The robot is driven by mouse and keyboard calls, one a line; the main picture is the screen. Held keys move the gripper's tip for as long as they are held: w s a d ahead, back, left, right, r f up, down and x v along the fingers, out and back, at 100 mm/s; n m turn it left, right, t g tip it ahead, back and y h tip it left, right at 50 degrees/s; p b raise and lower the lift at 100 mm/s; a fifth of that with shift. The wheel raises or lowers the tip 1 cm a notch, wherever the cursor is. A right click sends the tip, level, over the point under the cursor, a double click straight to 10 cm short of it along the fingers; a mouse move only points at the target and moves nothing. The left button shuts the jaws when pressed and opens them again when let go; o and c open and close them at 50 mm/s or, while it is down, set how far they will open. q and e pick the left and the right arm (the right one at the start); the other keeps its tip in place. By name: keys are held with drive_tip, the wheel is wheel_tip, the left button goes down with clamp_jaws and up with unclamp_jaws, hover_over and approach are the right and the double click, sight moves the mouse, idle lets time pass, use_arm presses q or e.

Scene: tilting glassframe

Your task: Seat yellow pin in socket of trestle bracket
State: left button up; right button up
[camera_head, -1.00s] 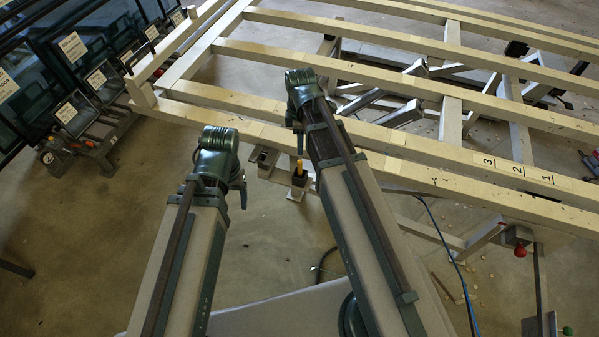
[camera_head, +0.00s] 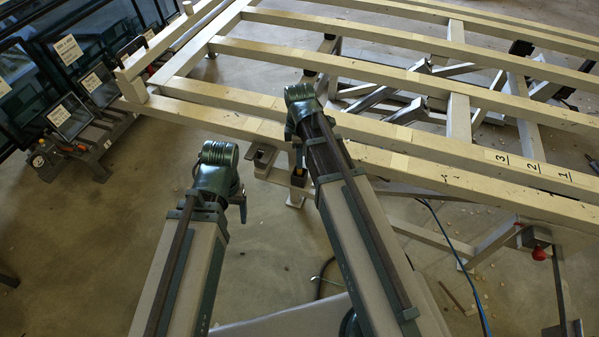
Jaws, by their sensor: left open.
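The yellow pin (camera_head: 299,170) shows as a small yellow spot at the dark socket of the trestle bracket (camera_head: 298,187), below the frame's front beam. Its upper part appears hidden by my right gripper (camera_head: 299,156), which is directly above it. I cannot tell how deep the pin sits, or whether the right fingers touch or hold it. My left gripper (camera_head: 243,208) is open and empty, left of the bracket and apart from it.
The cream slatted frame (camera_head: 400,150) spans the view behind the grippers. Dark glass panels and a grey clamp unit (camera_head: 75,150) stand at left. A red knob (camera_head: 539,254) and blue cable (camera_head: 455,260) are at right.

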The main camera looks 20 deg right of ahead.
sight(299, 172)
wheel_tip(299, 172, down, 4)
drive_tip(key=b, duration=0.2)
drive_tip(key=shift+r+b, duration=0.15)
drive_tip(key=shift+b, duration=0.25)
drive_tip(key=shift+r, duration=0.1)
clamp_jaws()
